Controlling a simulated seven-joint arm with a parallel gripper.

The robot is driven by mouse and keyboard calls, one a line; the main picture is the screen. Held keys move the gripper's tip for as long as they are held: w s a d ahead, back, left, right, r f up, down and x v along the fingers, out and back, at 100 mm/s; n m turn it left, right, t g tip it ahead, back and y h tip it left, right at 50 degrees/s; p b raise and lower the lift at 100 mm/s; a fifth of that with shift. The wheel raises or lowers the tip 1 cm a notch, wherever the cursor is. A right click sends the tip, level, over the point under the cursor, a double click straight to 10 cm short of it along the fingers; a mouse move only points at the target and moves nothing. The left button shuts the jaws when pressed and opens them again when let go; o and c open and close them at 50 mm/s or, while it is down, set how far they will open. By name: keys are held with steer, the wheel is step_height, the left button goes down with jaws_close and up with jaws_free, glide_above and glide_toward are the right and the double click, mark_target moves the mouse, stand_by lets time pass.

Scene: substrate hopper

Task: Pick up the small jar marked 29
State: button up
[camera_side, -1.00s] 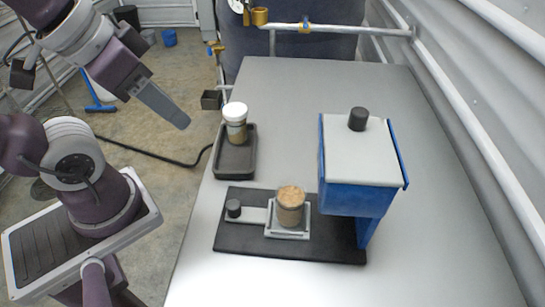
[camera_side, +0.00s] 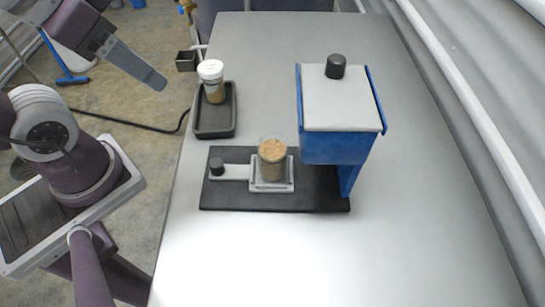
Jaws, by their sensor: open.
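A small jar with a white lid (camera_side: 211,73) and brown contents stands upright in a shallow black tray (camera_side: 215,131) on the table. A second small jar (camera_side: 272,164), filled with brown material and with no lid visible, stands on a light square holder under the front left of the blue hopper (camera_side: 337,147). No number can be read on either jar. My gripper (camera_side: 158,82) is at the upper left, left of the white-lidded jar and apart from it. It is open and empty; the fingers overlap from this side.
The hopper has a grey lid with a black knob (camera_side: 336,66) and stands on a black base plate (camera_side: 318,196). A slide with a black knob (camera_side: 216,166) lies left of the holder. The grey table (camera_side: 330,260) is clear in front and at right. A corrugated wall (camera_side: 480,100) borders the right.

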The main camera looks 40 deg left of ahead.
steer(key=shift+o, duration=0.8)
